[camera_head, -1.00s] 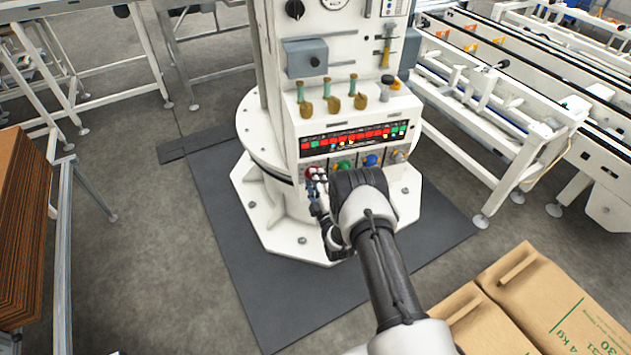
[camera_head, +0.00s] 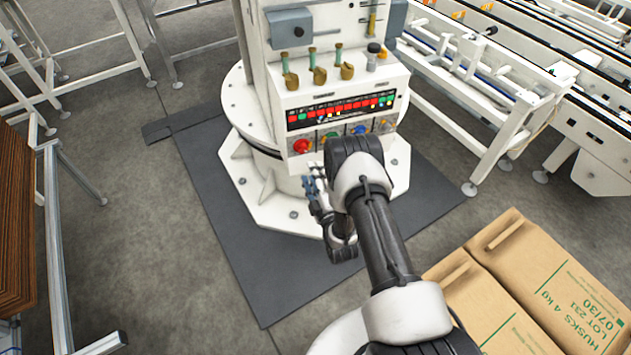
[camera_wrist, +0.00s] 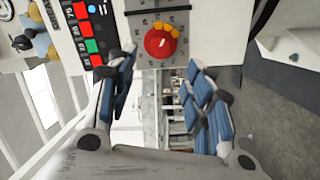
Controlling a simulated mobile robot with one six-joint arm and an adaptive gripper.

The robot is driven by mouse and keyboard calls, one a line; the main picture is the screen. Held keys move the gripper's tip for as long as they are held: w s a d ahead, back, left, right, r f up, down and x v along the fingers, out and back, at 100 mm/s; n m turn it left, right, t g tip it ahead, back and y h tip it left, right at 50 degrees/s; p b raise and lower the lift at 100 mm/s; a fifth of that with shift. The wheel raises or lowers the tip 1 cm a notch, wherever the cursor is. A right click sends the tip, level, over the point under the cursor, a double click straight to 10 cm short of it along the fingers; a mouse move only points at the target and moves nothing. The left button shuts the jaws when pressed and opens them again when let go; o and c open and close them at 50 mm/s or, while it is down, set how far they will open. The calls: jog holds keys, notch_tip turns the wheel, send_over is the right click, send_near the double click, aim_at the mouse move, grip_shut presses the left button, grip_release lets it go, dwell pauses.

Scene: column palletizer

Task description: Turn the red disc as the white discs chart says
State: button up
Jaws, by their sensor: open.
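The red disc (camera_head: 302,146) is the leftmost of a row of coloured discs low on the white column's panel. In the wrist view the red disc (camera_wrist: 160,42) shows a pale pointer line and has orange marks along its edge. The chart (camera_head: 341,110) is a dark strip of red and green cells just above the discs, with small white and yellow marks too small to read. My gripper (camera_head: 315,184) is open and empty, below and in front of the red disc, apart from it. In the wrist view its blue-padded fingers (camera_wrist: 163,95) stand wide apart.
Green (camera_head: 330,137), blue (camera_head: 360,130) and yellow discs sit to the right of the red one. Brass-coloured levers (camera_head: 319,75) stand on the ledge above. Cardboard boxes (camera_head: 520,285) lie at the lower right, and a conveyor (camera_head: 480,110) stands at the right.

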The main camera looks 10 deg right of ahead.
jog(key=shift+s+d, duration=0.1)
jog(key=shift+s, duration=1.15)
jog(key=shift+f, duration=0.1)
jog(key=w+r+m+g+h, duration=0.1)
jog(key=w+r+m+g, duration=0.2)
jog(key=r, duration=0.7)
jog(key=w+r+m+g, duration=0.2)
jog(key=w+r, duration=0.2)
jog(key=r, duration=0.7)
jog(key=s+r+m+g, duration=0.3)
jog(key=s+r, duration=0.4)
jog(key=s, duration=0.3)
jog(key=s+r+m+g, duration=0.25)
jog(key=s+r, duration=0.45)
jog(key=s, duration=0.4)
jog(key=s+m+g, duration=0.3)
jog(key=s+m, duration=0.1)
jog(key=s, duration=1.6)
jog(key=shift+s+a+r+m+h, duration=0.3)
jog(key=shift+s+a+r+m, duration=0.05)
jog(key=shift+a+r, duration=0.1)
